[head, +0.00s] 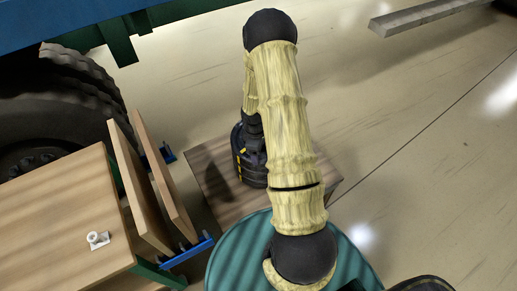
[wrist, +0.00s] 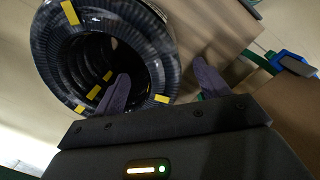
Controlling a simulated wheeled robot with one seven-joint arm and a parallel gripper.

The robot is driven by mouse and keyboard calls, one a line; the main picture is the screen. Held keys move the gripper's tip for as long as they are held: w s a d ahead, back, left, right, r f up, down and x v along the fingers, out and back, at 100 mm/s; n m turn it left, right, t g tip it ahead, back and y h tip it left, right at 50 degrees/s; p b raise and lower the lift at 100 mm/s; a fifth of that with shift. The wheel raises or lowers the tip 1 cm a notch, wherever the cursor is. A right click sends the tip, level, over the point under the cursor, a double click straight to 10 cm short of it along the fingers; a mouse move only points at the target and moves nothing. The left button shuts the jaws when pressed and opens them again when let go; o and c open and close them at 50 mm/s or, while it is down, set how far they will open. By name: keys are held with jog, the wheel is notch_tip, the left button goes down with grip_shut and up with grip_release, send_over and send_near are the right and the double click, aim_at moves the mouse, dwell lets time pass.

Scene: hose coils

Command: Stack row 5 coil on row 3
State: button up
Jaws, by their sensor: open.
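Dark ribbed hose coils with yellow tape bands (wrist: 62,62) fill the upper left of the wrist view, seen down into their round opening. They look like a stack, but I cannot tell how many there are or which is the row 5 or row 3 coil. My gripper (wrist: 161,70) is open. Its left finger shows over the coil's opening and its right finger lies outside the coil's right side, so the coil wall is between them. In the head view the dark coils (head: 241,167) stand on a wooden top, partly hidden by my arm; my gripper is not clear there.
The wooden top (head: 208,172) has bare room left of the coils. Upright boards (head: 150,180) and a wooden bench (head: 60,215) with a small white fitting (head: 97,240) stand to the left. A large tyre (head: 60,105) is behind. A blue clamp (wrist: 290,63) shows in the wrist view.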

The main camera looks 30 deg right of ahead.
jog(key=shift+r+p, duration=0.3)
jog(key=shift+r, duration=0.15)
notch_tip(320, 180, up, 17)
jog(key=a, duration=0.1)
jog(key=shift+a+r, duration=0.15)
jog(key=shift+a, duration=0.05)
dwell(0.4)
jog(key=shift+w, duration=0.1)
dwell(0.5)
jog(key=s+a+r+m+t, duration=0.2)
jog(key=s+a+r+m, duration=0.6)
jog(key=s+a, duration=0.3)
jog(key=shift+s+a+m+t+y, duration=0.3)
jog(key=shift+s+m+y, duration=0.1)
jog(key=shift+s+m, duration=0.35)
jog(key=shift+r, duration=0.15)
